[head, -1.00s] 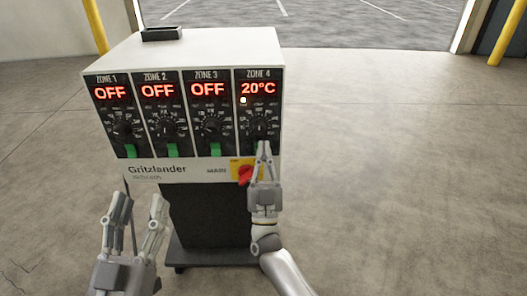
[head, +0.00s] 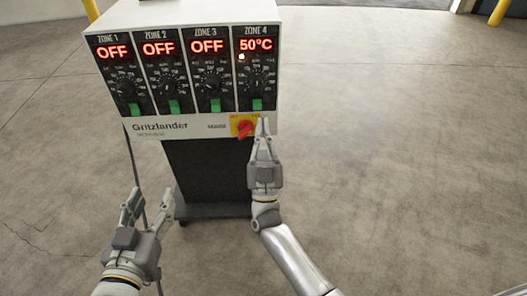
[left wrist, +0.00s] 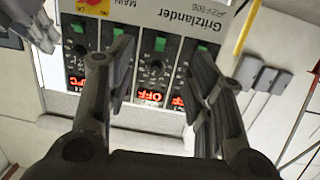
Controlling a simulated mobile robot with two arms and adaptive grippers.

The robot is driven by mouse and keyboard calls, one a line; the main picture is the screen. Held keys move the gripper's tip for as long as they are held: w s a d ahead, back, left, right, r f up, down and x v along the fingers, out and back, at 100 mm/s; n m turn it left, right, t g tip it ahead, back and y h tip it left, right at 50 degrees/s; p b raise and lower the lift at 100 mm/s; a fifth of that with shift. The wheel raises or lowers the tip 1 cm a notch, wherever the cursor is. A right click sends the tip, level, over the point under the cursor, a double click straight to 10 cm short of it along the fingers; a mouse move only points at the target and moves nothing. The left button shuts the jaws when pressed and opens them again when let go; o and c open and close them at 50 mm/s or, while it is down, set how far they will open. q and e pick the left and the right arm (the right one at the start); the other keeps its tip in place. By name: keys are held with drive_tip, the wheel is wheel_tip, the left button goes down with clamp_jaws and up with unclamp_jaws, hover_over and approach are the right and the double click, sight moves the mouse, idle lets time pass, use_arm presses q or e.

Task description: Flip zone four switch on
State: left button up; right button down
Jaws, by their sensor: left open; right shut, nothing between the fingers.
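The zone 4 panel (head: 257,68) is the rightmost of the controller's panels in the head view. Its display (head: 256,44) reads 50°C in red, and a small lamp below it is lit. Its green switch (head: 257,104) is at the panel's bottom, just above my right gripper (head: 262,122). The right gripper is shut and empty, its tips in front of the lower front face near the red main knob (head: 244,129). My left gripper (head: 145,208) is open and empty, low in front of the cabinet. It also shows in the left wrist view (left wrist: 155,95).
Zone 1 (head: 113,51), zone 2 (head: 158,48) and zone 3 (head: 207,46) displays read OFF, with green switches below. The controller stands on a dark pedestal (head: 205,175). A cable hangs at its left. The concrete floor (head: 400,150) to the right is clear.

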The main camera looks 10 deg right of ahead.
use_arm(q)
drive_tip(key=f, duration=0.1)
drive_tip(key=f+g, duration=0.1)
drive_tip(key=s+f+g, duration=0.1)
drive_tip(key=shift+a+f+y, duration=0.15)
drive_tip(key=shift+a+y, duration=0.15)
drive_tip(key=shift+a, duration=0.1)
use_arm(e)
drive_tip(key=shift+h, duration=0.3)
drive_tip(key=s+f, duration=0.1)
drive_tip(key=s, duration=0.2)
drive_tip(key=s+f, duration=0.1)
drive_tip(key=s, duration=0.1)
drive_tip(key=shift+a+f, duration=0.3)
drive_tip(key=shift+a, duration=0.1)
drive_tip(key=shift+n+y, duration=0.3)
drive_tip(key=shift+y, duration=0.5)
